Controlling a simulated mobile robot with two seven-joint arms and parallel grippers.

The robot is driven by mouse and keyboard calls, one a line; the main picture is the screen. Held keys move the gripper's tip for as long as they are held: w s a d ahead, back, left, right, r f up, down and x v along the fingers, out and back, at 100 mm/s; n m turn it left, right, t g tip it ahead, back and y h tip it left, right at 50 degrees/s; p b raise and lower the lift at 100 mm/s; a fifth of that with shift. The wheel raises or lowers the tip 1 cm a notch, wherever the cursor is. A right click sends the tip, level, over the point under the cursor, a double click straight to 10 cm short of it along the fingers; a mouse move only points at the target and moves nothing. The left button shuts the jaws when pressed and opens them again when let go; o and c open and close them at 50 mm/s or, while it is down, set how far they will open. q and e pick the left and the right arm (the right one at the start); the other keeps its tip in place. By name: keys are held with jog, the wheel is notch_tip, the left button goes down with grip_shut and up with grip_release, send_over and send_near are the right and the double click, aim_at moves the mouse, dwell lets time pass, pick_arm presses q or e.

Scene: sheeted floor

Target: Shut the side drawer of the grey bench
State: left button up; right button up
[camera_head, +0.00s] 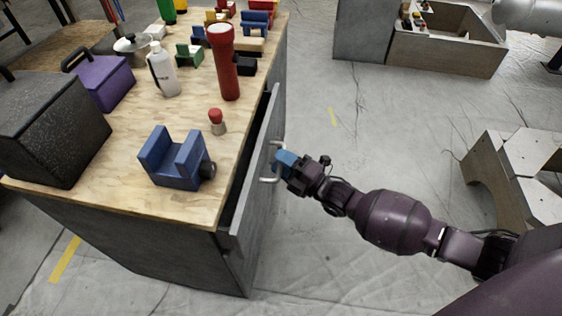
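The grey bench (150,248) has a wooden top and stands at the left of the head view. Its side drawer (258,178) is on the bench's right side and stands partly open, with a dark gap between its front and the bench. A pale bar handle (270,180) sticks out from the drawer front. My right gripper (281,160), with blue fingertips, is at the handle. I cannot tell whether its fingers are closed on the bar or only beside it. My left gripper is not in view.
On the bench top are a blue block (176,170), a red flashlight (226,75), a white bottle (162,72), a black case (45,125) and several smaller items. A grey open box (450,55) and a grey arched stand (515,170) are on the right. The floor (340,80) between is clear.

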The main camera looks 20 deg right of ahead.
aim_at(265, 161)
jog(key=shift+w, duration=0.1)
grip_shut()
jog(key=shift+a, duration=0.15)
jog(key=w+a, duration=0.2)
jog(key=a, duration=0.1)
jog(key=shift+w+a, duration=0.1)
jog(key=shift+a, duration=0.05)
jog(key=shift+r, duration=0.1)
jog(key=shift+c, duration=1.7)
grip_release()
jog(key=o, duration=0.3)
jog(key=shift+w+a, duration=0.1)
jog(key=shift+a, duration=0.05)
jog(key=shift+o, duration=0.2)
